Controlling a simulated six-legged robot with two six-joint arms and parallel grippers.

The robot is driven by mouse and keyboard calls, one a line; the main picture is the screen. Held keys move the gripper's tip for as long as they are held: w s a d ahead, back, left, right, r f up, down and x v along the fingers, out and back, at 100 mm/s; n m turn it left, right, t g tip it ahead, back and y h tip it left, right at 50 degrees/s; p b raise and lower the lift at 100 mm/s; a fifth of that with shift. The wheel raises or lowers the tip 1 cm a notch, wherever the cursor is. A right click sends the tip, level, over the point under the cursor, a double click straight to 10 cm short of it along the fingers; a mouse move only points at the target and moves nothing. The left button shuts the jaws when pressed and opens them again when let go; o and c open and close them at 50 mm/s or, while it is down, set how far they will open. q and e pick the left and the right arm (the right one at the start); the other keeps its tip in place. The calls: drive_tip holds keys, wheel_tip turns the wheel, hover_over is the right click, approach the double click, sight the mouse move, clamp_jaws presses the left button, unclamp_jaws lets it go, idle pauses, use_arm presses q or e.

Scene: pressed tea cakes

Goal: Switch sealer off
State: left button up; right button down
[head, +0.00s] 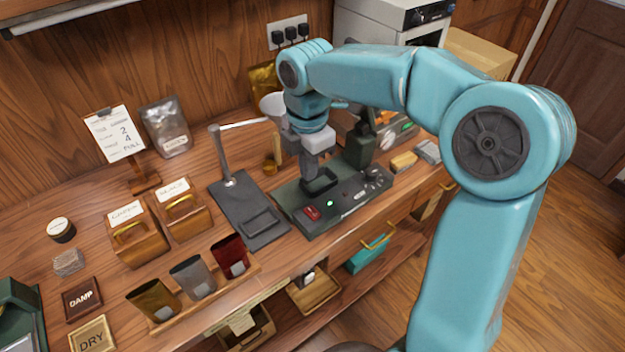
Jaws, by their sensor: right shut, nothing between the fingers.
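A dark green machine (301,222), which looks like the sealer, stands on the wooden counter near its front edge. Its sloping front panel carries a red switch (312,212), a lit green lamp (330,203) and some small knobs at the right end. My right gripper (319,184) points down over the left part of this machine, just behind the red switch and lamp. Its fingers are together with nothing seen between them. Whether they touch the machine I cannot tell. The switch's exact position is too small to read. My left gripper is not in view.
A dark plate with an upright arm (251,212) stands close left of the machine. Further left are wooden boxes (186,212), a rack of pouches (191,277) and a note stand (115,133). Small blocks (404,162) lie to the right. My right arm covers the right side.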

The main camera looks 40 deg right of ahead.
drive_tip(key=r, duration=0.3)
drive_tip(key=shift+w+r, duration=0.2)
drive_tip(key=shift+d, duration=0.1)
idle(0.4)
